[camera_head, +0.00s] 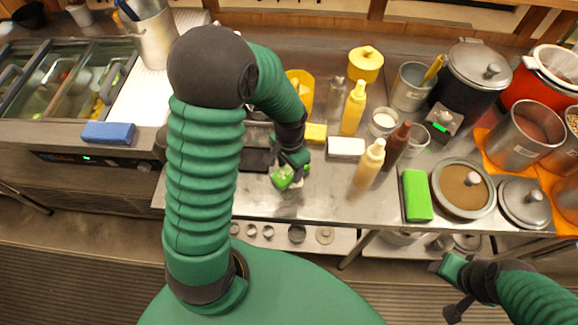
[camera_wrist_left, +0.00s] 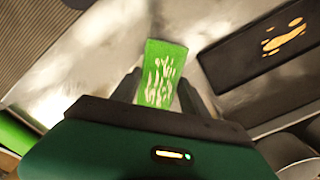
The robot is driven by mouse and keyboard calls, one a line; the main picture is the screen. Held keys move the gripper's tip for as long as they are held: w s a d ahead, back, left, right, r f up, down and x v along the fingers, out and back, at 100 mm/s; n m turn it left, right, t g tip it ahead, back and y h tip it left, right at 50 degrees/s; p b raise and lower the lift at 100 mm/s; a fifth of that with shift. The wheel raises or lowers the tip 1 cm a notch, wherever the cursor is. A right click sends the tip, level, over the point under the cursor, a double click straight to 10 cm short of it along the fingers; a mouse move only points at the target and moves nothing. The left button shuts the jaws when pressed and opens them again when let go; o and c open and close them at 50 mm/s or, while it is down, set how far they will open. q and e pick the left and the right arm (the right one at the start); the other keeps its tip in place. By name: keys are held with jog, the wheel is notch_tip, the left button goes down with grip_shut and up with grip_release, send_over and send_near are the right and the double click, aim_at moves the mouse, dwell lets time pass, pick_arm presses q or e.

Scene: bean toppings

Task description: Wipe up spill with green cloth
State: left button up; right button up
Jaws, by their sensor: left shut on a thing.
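The green cloth (camera_head: 281,179) is at the front of the steel counter, below my left gripper (camera_head: 291,176). In the left wrist view the cloth (camera_wrist_left: 165,60) lies between the two dark fingers of my left gripper (camera_wrist_left: 160,88), which is shut on it. Its green face carries pale, whitish streaks. A yellow-orange spill (camera_wrist_left: 285,38) lies on a dark flat tray (camera_wrist_left: 235,62) to the right of the cloth. In the head view my left arm and gripper partly cover that area. My right gripper (camera_head: 446,285) is low at the right, in front of the counter, its finger opening unclear.
A bright green block (camera_head: 417,195) lies near the counter's front edge. A blue block (camera_head: 108,132) sits at the left. Bare steel (camera_head: 325,195) shows right of the cloth.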

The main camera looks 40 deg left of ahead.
pick_arm(q)
jog(key=shift+f, duration=0.1)
jog(key=shift+s+d, duration=0.3)
jog(key=shift+d, duration=0.35)
jog(key=shift+s+d, duration=0.2)
jog(key=shift+d, duration=0.7)
jog(key=shift+s+d, duration=0.2)
jog(key=shift+d, duration=0.65)
pick_arm(e)
jog(key=shift+a+r, duration=0.1)
jog(key=shift+r, duration=0.1)
